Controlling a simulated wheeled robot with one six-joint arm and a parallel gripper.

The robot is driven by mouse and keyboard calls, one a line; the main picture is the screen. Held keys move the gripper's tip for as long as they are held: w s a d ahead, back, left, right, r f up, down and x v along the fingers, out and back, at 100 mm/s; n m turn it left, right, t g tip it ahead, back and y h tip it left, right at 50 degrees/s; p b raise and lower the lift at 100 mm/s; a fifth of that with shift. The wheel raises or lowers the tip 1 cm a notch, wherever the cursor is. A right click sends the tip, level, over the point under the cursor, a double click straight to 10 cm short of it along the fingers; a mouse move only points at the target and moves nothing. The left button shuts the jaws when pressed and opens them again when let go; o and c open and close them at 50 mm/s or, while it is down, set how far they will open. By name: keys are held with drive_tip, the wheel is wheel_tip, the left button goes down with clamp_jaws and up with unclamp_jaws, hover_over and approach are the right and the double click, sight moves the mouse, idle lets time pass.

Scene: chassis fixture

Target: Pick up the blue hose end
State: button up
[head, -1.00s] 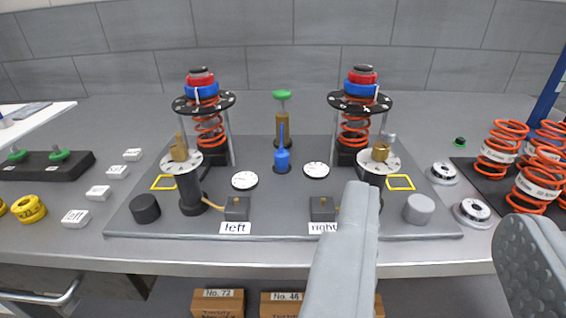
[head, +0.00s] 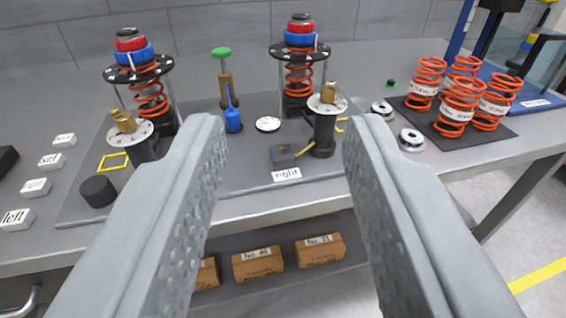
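A blue piece (head: 232,119) with a thin upright stem stands near the middle of the grey fixture plate (head: 245,173). It is the likeliest match for the blue hose end, but no hose shows on it. My gripper (head: 284,128) is open and empty, its two grey fingers wide apart in the foreground. The blue piece shows in the gap, close to the left finger's tip, and looks farther away than the fingers. The left finger hides part of the plate and the left block.
Two spring towers with orange coils (head: 150,98) (head: 299,78) rise behind. A brass post with a green cap (head: 224,75) stands behind the blue piece. A black column with a dial (head: 325,128) stands to its right. Loose orange springs (head: 462,100) sit on a dark mat.

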drive_tip(key=shift+o, duration=0.4)
drive_tip(key=shift+o, duration=1.2)
drive_tip(key=g, duration=1.1)
hover_over(231, 111)
drive_tip(key=s, duration=0.9)
wheel_tip(231, 111, down, 5)
drive_tip(key=shift+n, duration=0.4)
drive_tip(key=x, duration=1)
drive_tip(key=shift+w+d+f, duration=0.2)
drive_tip(key=shift+f, duration=0.1)
drive_tip(key=shift+a+x, duration=0.2)
drive_tip(key=shift+x, duration=2.85)
drive_tip(key=shift+w+r, duration=0.1)
drive_tip(key=shift+w, duration=0.05)
drive_tip(key=c, duration=1.1)
